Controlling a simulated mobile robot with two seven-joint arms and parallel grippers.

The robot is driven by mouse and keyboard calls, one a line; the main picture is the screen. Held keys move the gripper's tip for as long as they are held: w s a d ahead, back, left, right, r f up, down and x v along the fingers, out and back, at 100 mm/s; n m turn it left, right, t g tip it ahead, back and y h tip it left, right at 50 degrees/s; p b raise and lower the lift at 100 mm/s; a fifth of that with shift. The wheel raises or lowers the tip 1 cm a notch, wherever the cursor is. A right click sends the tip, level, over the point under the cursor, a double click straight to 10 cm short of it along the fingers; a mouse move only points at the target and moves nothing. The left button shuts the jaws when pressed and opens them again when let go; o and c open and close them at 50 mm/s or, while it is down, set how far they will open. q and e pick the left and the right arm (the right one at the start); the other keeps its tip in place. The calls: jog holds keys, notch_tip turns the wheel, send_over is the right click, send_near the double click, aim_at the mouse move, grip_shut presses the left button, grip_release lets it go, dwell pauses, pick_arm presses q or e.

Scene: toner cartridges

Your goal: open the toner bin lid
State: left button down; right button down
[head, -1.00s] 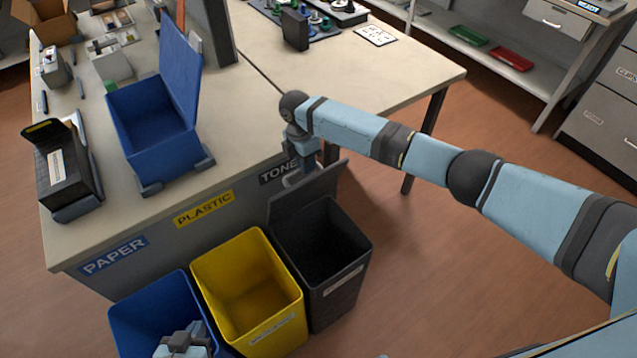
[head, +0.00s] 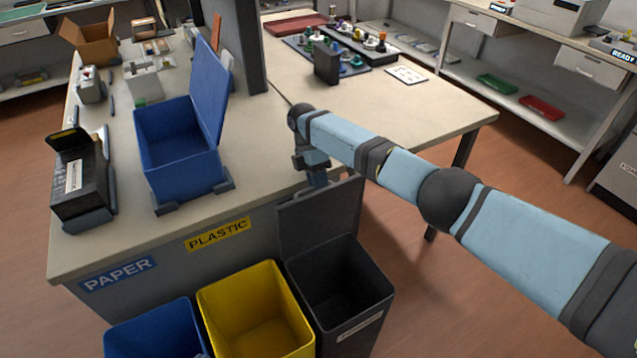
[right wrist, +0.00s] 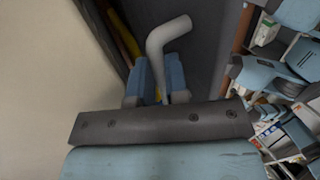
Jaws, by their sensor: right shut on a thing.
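The toner bin (head: 345,295) is the dark grey bin at the right end of the row in the head view, its mouth uncovered. Its dark lid (head: 325,218) stands raised, roughly upright, at the bin's back edge by the bench. My right gripper (head: 318,180) is at the lid's top edge, partly hidden there. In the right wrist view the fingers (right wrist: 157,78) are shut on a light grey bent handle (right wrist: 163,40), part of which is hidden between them. My left gripper is not in view.
A yellow bin (head: 258,310) and a blue bin (head: 155,330) stand beside the toner bin. The bench (head: 260,190) is close behind them, carrying an open blue box (head: 180,155) and a black box (head: 80,180). Floor right of the bins is clear.

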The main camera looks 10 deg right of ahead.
jog(key=shift+s+f, duration=0.2)
jog(key=shift+f, duration=0.25)
jog(key=c, duration=1.3)
grip_release()
jog(key=shift+o, duration=0.9)
jog(key=shift+w+f, duration=0.1)
jog(key=shift+w, duration=0.05)
jog(key=shift+r, duration=0.25)
jog(key=shift+w+r, duration=0.1)
